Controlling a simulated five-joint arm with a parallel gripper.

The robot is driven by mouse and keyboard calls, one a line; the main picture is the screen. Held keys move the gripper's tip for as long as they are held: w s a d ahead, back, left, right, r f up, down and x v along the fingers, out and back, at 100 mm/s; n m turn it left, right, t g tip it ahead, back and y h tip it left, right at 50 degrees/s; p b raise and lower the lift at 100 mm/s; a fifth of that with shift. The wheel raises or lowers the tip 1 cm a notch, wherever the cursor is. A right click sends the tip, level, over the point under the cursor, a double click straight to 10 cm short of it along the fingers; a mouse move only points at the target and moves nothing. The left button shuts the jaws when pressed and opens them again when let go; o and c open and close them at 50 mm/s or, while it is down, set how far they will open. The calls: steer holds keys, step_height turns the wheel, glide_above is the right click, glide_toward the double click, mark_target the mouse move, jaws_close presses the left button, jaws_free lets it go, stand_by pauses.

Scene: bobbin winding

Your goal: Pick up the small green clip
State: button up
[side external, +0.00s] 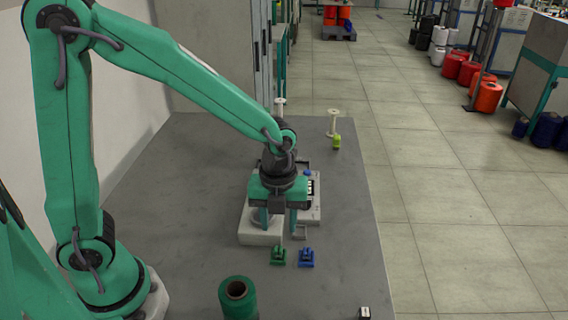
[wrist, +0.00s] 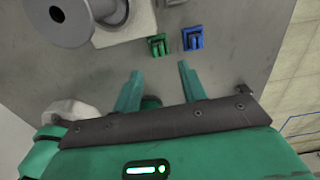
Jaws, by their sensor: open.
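The small green clip (side external: 278,256) lies on the grey table in front of the winding machine, left of a blue clip (side external: 307,257).
A green thread cone (side external: 238,300) stands at the table's front. The winding machine (side external: 262,232) is behind my fingers. The table's left side is clear.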

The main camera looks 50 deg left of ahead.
mark_target(278, 248)
steer(key=shift+f, duration=1.4)
steer(key=shift+f, duration=0.1)
steer(key=shift+a+f, duration=0.1)
steer(key=shift+f, duration=2.35)
jaws_close()
